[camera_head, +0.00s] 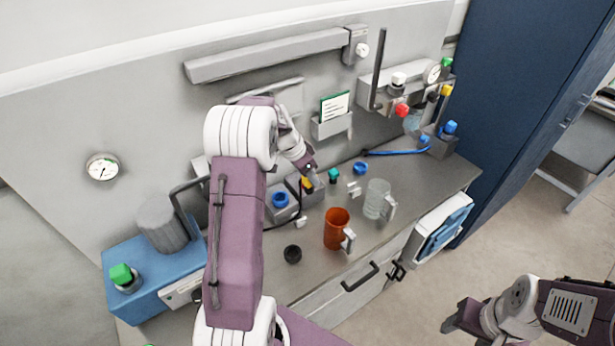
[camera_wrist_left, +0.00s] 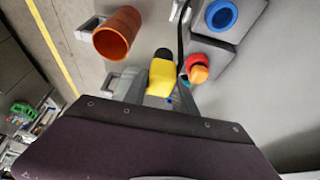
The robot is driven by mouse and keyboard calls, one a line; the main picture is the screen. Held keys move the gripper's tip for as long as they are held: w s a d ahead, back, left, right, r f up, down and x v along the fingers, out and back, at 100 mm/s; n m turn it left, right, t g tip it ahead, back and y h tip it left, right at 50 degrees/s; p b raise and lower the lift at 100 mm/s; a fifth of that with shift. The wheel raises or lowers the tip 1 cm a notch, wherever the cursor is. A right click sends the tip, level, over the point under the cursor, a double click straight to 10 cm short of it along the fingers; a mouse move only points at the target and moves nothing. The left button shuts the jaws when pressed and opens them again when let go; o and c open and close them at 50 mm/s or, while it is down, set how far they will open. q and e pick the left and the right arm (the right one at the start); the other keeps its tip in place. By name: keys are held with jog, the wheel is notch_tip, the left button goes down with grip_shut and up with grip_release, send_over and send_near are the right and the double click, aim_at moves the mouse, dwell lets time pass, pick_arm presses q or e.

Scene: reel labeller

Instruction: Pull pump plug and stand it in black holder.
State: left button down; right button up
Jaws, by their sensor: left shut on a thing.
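My left gripper (camera_head: 309,172) reaches over the bench with its fingers pointing down. It is shut on a yellow plug (camera_head: 307,185), which also shows between the fingers in the left wrist view (camera_wrist_left: 161,74). The plug is over or at a grey box; whether it touches the box is hidden. A black cable (camera_wrist_left: 180,30) runs close to the plug. A small round black holder (camera_head: 292,254) stands on the bench, left of the orange mug. My right gripper (camera_head: 462,320) is at the lower right, away from the bench; its jaws are unclear.
An orange mug (camera_head: 337,229) and a clear mug (camera_head: 378,199) stand on the bench. A blue pump unit (camera_head: 150,268) with a grey cylinder is at the left. A grey box with a blue ring (camera_head: 280,200) sits beside the gripper. Some bare bench surrounds the black holder.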

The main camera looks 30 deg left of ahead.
pick_arm(q)
jog(key=shift+r+p, duration=2)
jog(key=shift+r, duration=1.25)
jog(key=shift+f, duration=0.1)
